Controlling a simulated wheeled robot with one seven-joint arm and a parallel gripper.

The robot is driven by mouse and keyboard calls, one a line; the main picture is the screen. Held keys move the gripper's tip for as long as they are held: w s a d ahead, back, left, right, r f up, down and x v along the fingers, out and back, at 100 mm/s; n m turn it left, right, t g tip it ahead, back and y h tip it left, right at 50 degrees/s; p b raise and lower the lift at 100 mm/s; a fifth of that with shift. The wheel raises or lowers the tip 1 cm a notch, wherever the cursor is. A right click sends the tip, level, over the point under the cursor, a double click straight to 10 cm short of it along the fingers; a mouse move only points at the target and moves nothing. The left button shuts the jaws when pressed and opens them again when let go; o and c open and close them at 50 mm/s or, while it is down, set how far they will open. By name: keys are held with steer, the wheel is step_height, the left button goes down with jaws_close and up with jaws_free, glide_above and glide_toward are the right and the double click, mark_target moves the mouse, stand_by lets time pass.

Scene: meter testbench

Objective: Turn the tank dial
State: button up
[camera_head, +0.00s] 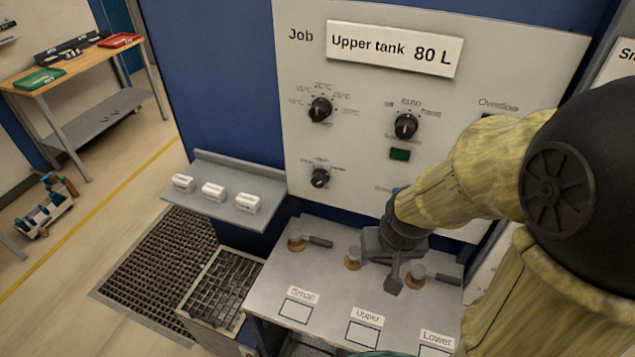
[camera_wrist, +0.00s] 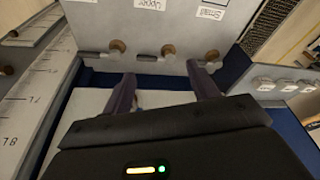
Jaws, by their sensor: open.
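The grey panel (camera_head: 460,60) carries an upper-left black dial (camera_head: 320,108), a right-hand black dial (camera_head: 405,126) and a lower-left black dial (camera_head: 320,177). Their markings are too small to tell surely which is the tank dial. None of these dials shows in the wrist view. My gripper (camera_head: 394,282) is below the panel, in front of it and over the valve shelf, apart from the dials. In the wrist view my gripper (camera_wrist: 168,88) has its two fingers spread, with nothing held between them.
A sign (camera_head: 394,48) reads "Upper tank 80 L". Brass valves with grey handles, Small (camera_head: 297,242), Upper (camera_head: 353,258) and Lower (camera_head: 418,273), stand on the shelf (camera_head: 270,285) close to my gripper. A side ledge (camera_head: 228,211) holds three white blocks. A numbered scale (camera_wrist: 38,95) shows at left.

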steer(key=w+a+f+m+t+b, duration=0.1)
steer(key=w+a+f+t, duration=0.3)
steer(key=w+a, duration=0.45)
steer(key=m+t+h+b, duration=0.1)
steer(key=t+h+b, duration=0.1)
steer(key=t+h, duration=0.65)
glide_toward(317, 183)
steer(key=s+a+t+y, duration=0.1)
steer(key=s+a+y, duration=0.1)
steer(key=s, duration=0.5)
steer(key=shift+s+d+f+h, duration=0.1)
steer(key=shift+d+f+h, duration=0.05)
steer(key=shift+h, duration=0.1)
steer(key=p+x, duration=0.5)
steer(key=x, duration=1.1)
steer(key=shift+w+p, duration=0.25)
steer(key=shift+p, duration=0.1)
steer(key=shift+w+d, duration=0.15)
steer(key=shift+w, duration=0.3)
